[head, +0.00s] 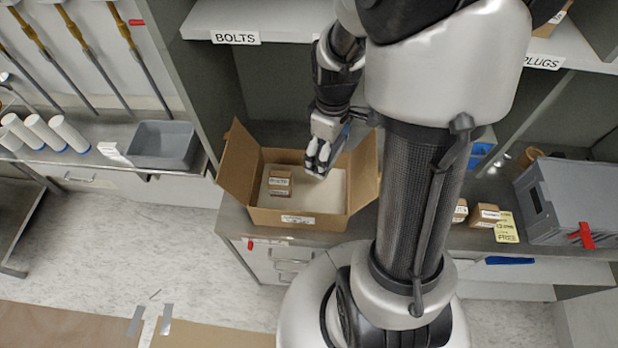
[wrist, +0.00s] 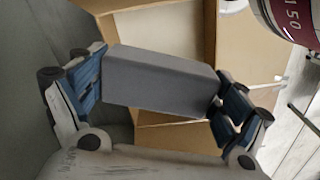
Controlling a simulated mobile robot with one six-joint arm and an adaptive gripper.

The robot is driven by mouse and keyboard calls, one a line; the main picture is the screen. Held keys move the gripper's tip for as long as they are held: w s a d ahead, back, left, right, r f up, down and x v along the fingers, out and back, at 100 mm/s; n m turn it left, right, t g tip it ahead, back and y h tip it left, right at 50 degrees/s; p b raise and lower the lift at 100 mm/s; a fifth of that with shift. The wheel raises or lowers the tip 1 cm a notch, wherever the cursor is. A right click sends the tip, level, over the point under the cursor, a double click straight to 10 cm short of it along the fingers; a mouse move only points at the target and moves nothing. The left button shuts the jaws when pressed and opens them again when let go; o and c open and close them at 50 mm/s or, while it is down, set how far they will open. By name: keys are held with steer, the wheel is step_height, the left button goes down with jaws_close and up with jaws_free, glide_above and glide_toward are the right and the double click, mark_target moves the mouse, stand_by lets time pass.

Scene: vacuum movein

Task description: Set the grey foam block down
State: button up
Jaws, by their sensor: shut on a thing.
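The grey foam block (wrist: 160,78) is held crosswise between the two blue-padded fingers of my gripper (wrist: 162,92) in the wrist view. In the head view my gripper (head: 320,158) is above the open cardboard box (head: 285,222), over the right part of its opening. The block is mostly hidden there behind the fingers. The box's tan wall and flap (wrist: 240,60) show behind the block in the wrist view. I cannot tell whether the block touches anything beneath it.
Small brown cartons (head: 279,182) sit in the left part of the box. A grey bin (head: 163,145) stands on the left counter, and a grey crate (head: 570,200) at the right. A dark red cylinder (wrist: 290,18) marked 150 shows at the wrist view's top right.

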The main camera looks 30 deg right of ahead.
mark_target(324, 195)
step_height(324, 195, down, 18)
steer(key=b, duration=0.4)
steer(key=shift+s+r, duration=0.1)
steer(key=shift+r, duration=0.1)
steer(key=shift+f, duration=0.2)
steer(key=o, duration=0.4)
steer(key=shift+c, duration=0.2)
steer(key=shift+o, duration=0.7)
steer(key=shift+r, duration=0.1)
